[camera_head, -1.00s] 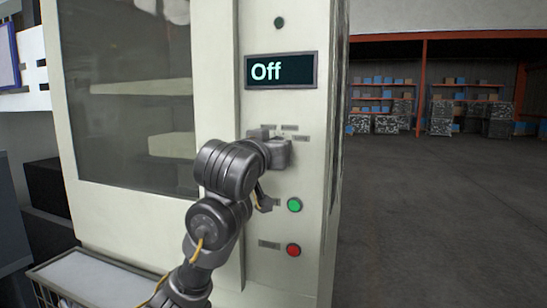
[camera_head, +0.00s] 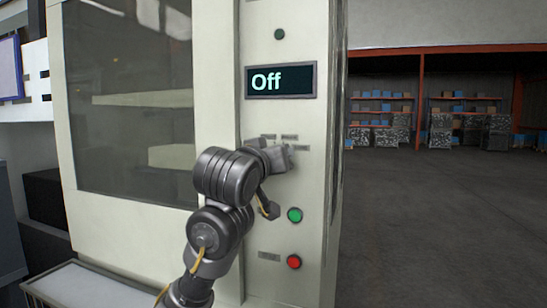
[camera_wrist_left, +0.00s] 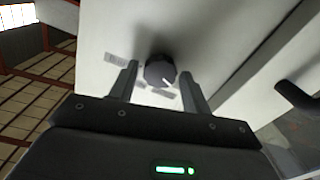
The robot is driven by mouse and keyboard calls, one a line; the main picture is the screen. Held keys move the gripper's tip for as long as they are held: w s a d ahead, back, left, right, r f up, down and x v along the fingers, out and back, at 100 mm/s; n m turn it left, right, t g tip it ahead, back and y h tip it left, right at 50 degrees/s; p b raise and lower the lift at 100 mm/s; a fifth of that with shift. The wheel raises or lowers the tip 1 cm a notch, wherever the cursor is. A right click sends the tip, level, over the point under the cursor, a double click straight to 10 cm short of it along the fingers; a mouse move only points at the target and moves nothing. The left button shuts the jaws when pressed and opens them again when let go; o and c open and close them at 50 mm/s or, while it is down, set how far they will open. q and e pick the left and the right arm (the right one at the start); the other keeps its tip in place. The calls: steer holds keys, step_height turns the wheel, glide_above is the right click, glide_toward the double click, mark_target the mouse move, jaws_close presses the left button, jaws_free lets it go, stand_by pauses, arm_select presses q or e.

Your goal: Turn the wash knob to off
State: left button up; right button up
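The wash knob (camera_wrist_left: 160,72) is a dark round knob with a light pointer mark on the pale machine panel. It shows in the left wrist view between my two fingertips. In the head view it is hidden behind my left gripper (camera_head: 277,157), which is up against the control panel (camera_head: 310,183). My left gripper (camera_wrist_left: 158,77) is open around the knob, with a narrow gap seeming to show on each side. The display (camera_head: 281,81) above reads "Off". My right gripper is in neither view.
A green button (camera_head: 295,215) and a red button (camera_head: 294,262) sit on the panel below my gripper. The machine's glazed door (camera_head: 130,100) is to the left. A dark bar handle (camera_wrist_left: 297,95) shows at the right of the wrist view. Open floor (camera_head: 435,225) lies to the right.

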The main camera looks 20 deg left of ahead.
arm_select(q)
steer(key=shift+o, duration=1)
